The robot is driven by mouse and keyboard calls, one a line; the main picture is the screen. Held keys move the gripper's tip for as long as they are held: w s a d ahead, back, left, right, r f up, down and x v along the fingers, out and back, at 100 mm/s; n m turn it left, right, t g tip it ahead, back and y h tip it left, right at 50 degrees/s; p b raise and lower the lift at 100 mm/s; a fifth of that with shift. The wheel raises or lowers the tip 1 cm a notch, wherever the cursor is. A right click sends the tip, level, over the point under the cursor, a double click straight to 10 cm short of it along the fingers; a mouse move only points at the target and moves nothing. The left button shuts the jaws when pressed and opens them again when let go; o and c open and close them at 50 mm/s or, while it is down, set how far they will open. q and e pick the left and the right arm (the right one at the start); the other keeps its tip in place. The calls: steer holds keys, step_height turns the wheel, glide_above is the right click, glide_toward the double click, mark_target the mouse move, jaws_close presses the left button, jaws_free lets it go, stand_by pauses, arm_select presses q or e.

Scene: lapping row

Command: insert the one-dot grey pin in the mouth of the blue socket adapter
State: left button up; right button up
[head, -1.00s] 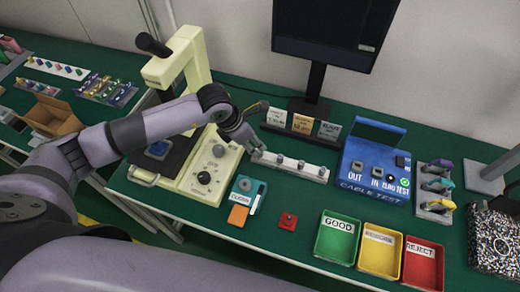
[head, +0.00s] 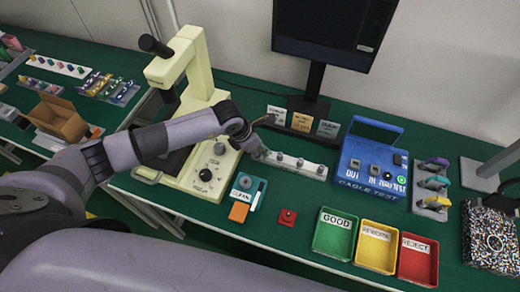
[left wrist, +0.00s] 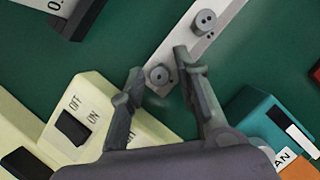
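My left gripper (head: 258,151) is low over the left end of the white pin rail (head: 316,168). In the left wrist view the left gripper (left wrist: 160,66) is open, its fingers either side of a grey round pin (left wrist: 160,75) on the rail. A gap shows around the pin; its dot marking is too small to read surely. A second grey pin (left wrist: 204,21), with what look like two dots, stands further along. A blue block under the yellow-white machine, possibly the socket adapter, showed earlier; my left arm hides it now. My right gripper is out of view.
The machine (head: 206,172) stands left of the rail, label cards (head: 302,122) behind it. A blue cable tester (head: 374,168) stands to the right.

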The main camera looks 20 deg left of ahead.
arm_select(q)
jaws_close()
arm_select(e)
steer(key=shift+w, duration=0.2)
